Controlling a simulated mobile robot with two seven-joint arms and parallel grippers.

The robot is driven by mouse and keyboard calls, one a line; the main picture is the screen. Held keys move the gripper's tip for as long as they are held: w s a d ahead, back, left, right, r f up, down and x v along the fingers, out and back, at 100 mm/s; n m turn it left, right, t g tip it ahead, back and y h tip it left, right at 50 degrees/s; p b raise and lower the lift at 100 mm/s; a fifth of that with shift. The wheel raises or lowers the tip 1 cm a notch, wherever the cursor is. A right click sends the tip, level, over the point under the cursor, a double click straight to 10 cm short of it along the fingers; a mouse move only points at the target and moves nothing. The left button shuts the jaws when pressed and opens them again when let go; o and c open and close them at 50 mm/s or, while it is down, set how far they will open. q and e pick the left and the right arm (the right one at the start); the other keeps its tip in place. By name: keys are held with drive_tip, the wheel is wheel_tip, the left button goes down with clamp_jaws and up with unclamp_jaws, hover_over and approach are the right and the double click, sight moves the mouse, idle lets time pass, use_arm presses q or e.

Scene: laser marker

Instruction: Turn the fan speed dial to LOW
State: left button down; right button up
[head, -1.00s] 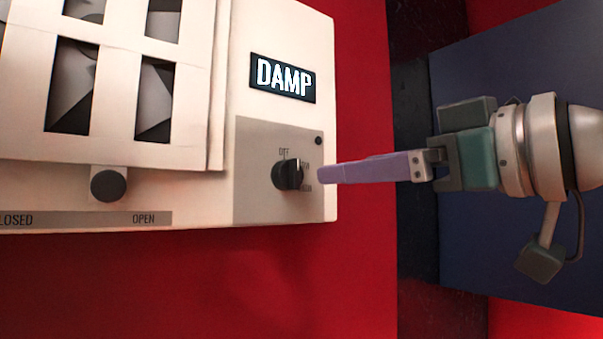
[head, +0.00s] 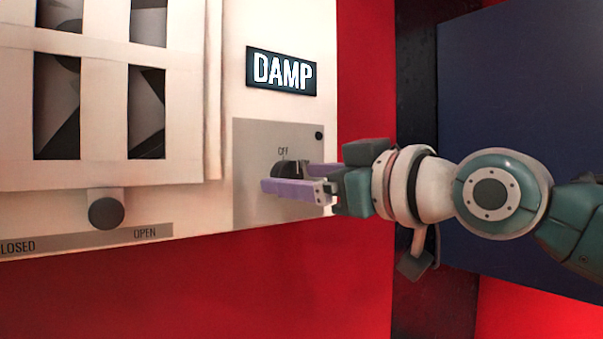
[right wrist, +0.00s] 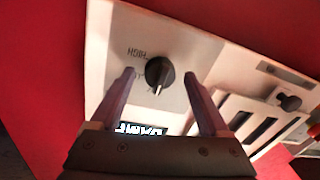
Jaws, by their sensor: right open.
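The fan speed dial (head: 285,168) is a dark round knob on a grey panel at the lower right of a white unit. It also shows in the right wrist view (right wrist: 159,71), where its white mark points down, toward the lit display. My right gripper (head: 289,178) is open, with one purple finger on each side of the dial. In the right wrist view the fingers (right wrist: 159,75) show a gap on both sides of the knob. My left gripper is not in view.
A lit DAMP display (head: 281,72) is above the dial. A slatted vent (head: 108,55) with a dark slider knob (head: 106,211) over a CLOSED–OPEN strip is to the left. The wall is red, with a dark blue panel (head: 520,100) at right.

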drive_tip(key=shift+c, duration=0.2)
clamp_jaws()
idle(0.3)
drive_tip(key=shift+m, duration=0.3)
drive_tip(key=m+b, duration=0.2)
drive_tip(key=m, duration=0.2)
drive_tip(key=shift+m, duration=0.3)
drive_tip(key=m, duration=0.3)
drive_tip(key=shift+t, duration=0.4)
drive_tip(key=shift+s+m+p, duration=0.1)
drive_tip(key=shift+m+p, duration=0.3)
drive_tip(key=shift+m, duration=1.5)
